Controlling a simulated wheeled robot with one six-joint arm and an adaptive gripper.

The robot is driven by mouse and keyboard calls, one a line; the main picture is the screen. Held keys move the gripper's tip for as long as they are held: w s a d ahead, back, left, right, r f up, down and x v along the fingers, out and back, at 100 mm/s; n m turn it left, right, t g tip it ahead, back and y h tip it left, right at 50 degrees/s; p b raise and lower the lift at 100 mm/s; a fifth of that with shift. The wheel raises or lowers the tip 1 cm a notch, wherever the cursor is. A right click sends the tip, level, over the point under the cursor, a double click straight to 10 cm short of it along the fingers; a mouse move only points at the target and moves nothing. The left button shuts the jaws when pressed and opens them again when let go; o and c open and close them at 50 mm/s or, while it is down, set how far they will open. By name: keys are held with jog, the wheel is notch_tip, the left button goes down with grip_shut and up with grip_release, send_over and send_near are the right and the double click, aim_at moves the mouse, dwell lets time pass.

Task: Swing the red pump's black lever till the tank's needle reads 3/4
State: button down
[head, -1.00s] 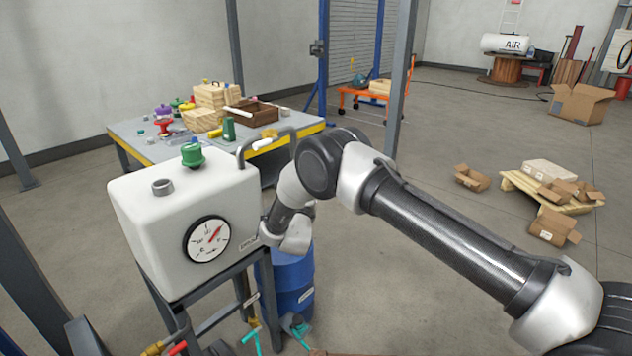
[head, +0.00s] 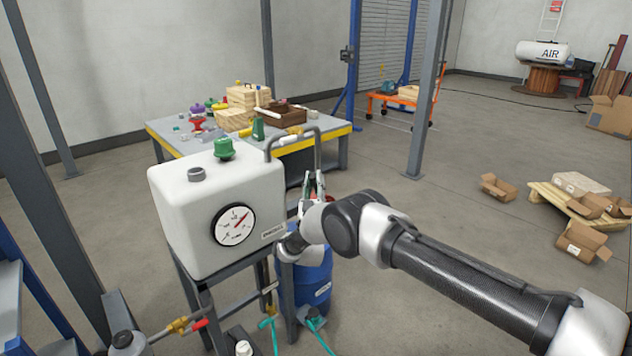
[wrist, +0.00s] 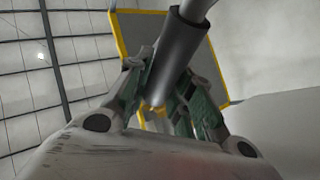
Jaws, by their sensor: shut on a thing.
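The white tank (head: 215,215) stands on a dark frame, with a round gauge (head: 233,225) on its front. The gauge's red needle points to the upper right; the marks are too small to read surely. My gripper (head: 315,184) is right of the tank, fingers upward. In the wrist view my gripper (wrist: 160,90) is shut on the black lever (wrist: 179,50), whose dark grip lies between the green-padded fingers with a grey rod beyond. A little red shows behind the gripper in the head view, likely the pump; most of it is hidden.
A blue drum (head: 308,280) stands below my wrist. A grey pipe (head: 290,137) arches from the tank's right side. A cluttered workbench (head: 165,130) is behind the tank.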

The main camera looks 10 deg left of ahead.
jog(key=c, duration=1.2)
grip_release()
jog(key=shift+c, duration=0.2)
jog(key=v, duration=1.2)
